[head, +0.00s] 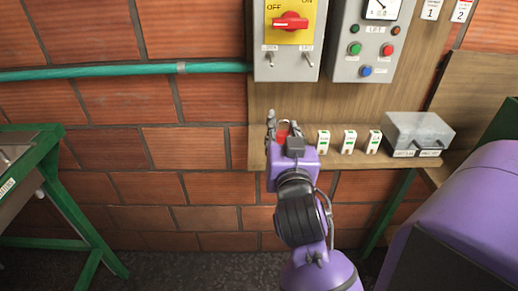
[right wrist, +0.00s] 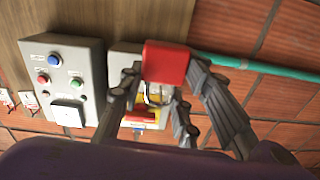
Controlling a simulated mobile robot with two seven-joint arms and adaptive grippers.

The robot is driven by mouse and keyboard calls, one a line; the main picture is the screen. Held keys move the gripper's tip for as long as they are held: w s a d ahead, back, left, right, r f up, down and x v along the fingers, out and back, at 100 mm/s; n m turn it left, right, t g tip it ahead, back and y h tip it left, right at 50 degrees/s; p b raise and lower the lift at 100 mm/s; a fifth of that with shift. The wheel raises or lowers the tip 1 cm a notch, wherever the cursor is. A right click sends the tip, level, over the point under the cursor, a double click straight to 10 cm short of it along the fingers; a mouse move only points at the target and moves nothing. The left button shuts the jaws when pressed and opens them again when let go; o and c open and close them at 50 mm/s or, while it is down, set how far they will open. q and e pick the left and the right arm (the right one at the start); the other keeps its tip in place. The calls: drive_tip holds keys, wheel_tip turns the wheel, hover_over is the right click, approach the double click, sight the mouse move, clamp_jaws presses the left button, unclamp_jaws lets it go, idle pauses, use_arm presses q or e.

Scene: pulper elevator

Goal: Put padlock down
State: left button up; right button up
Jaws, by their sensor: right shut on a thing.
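A red padlock (right wrist: 165,63) with a metal shackle (right wrist: 158,96) is between the fingers of my right gripper (right wrist: 170,95) in the right wrist view. In the head view the padlock (head: 283,128) is small and partly hidden by the gripper. My right gripper (head: 283,124) is shut on it, at the left end of a wooden ledge (head: 257,162) under a wooden board. I cannot tell whether the padlock touches the ledge. My left gripper is not in view.
A grey box with a red switch on a yellow plate (head: 290,22) and a lift control box (head: 364,72) hang above. A green frame (head: 75,210) stands left.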

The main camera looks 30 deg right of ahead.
drive_tip(key=shift+w+d, duration=0.1)
drive_tip(key=shift+d, duration=0.05)
drive_tip(key=shift+w+d+f, duration=0.1)
drive_tip(key=shift+w+d, duration=0.05)
drive_tip(key=shift+w, duration=0.2)
drive_tip(key=w+d+f, duration=0.2)
drive_tip(key=w+f, duration=0.1)
drive_tip(key=w, duration=0.5)
hover_over(262, 152)
drive_tip(key=f, duration=0.5)
drive_tip(key=shift+s+f+b, duration=0.3)
drive_tip(key=shift+s+f, duration=0.05)
drive_tip(key=shift+w+d+f, duration=0.1)
drive_tip(key=shift+w+f, duration=0.05)
drive_tip(key=f, duration=0.3)
drive_tip(key=shift+w+f, duration=0.3)
drive_tip(key=shift+f, duration=0.2)
drive_tip(key=o, duration=0.8)
drive_tip(key=shift+f, duration=0.15)
drive_tip(key=shift+c, duration=0.2)
drive_tip(key=o, duration=0.5)
drive_tip(key=shift+c, duration=0.2)
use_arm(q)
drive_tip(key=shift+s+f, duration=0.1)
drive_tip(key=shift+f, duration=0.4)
